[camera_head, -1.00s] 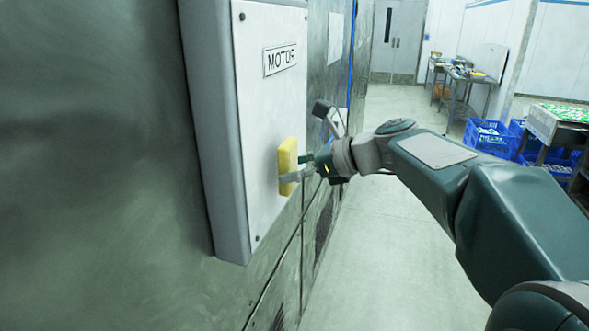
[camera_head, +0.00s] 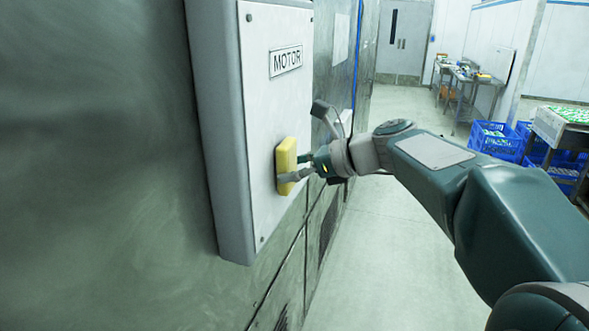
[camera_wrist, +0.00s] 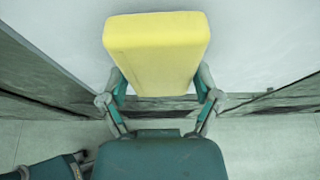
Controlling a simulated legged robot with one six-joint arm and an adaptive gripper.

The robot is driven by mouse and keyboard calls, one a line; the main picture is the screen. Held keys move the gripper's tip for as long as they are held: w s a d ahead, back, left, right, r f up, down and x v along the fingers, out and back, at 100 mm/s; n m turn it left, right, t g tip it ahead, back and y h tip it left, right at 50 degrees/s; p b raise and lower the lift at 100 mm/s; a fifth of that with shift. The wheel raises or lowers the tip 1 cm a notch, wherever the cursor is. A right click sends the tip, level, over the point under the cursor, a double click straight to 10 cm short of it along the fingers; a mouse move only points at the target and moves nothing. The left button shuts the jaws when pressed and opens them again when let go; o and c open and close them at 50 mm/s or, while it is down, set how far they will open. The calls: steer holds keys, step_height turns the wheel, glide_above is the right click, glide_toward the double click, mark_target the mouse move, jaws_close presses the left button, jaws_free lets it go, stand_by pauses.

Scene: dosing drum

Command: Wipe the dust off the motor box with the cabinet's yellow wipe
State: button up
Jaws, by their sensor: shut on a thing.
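The motor box (camera_head: 268,110) is a pale grey box with a "MOTOR" label, mounted on the metal wall. My gripper (camera_head: 297,172) is shut on the yellow wipe (camera_head: 286,160) at the lower part of the box's front. The wipe appears to be against the front face, though actual contact is hard to tell. In the wrist view the wipe (camera_wrist: 157,45) sits between my two fingers (camera_wrist: 160,90), with the pale box face (camera_wrist: 255,40) behind it. No clear dust patch is distinguishable on the visible face.
The dark metal wall (camera_head: 110,150) surrounds the box. The floor (camera_head: 385,230) to the right is open. Blue crates (camera_head: 495,140) and a table (camera_head: 562,125) with green-and-white items stand at right. A grey door (camera_head: 402,40) is at the back.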

steer(key=shift+w+a, duration=0.1)
steer(key=shift+a, duration=0.25)
steer(key=shift+w, duration=0.1)
steer(key=shift+w+d, duration=0.35)
steer(key=shift+w, duration=0.55)
steer(key=shift+w+d, duration=0.35)
steer(key=shift+w, duration=0.55)
steer(key=shift+s+a, duration=0.25)
steer(key=shift+s, duration=0.4)
steer(key=shift+s+a, duration=0.2)
steer(key=shift+s, duration=0.4)
steer(key=shift+s+a, duration=0.25)
steer(key=shift+s, duration=0.4)
steer(key=shift+d, duration=0.1)
steer(key=shift+s+d, duration=0.35)
steer(key=shift+d, duration=0.55)
steer(key=shift+s+d, duration=0.35)
steer(key=shift+d, duration=0.6)
steer(key=shift+s+d, duration=0.35)
steer(key=shift+d, duration=0.55)
steer(key=shift+d, duration=0.1)
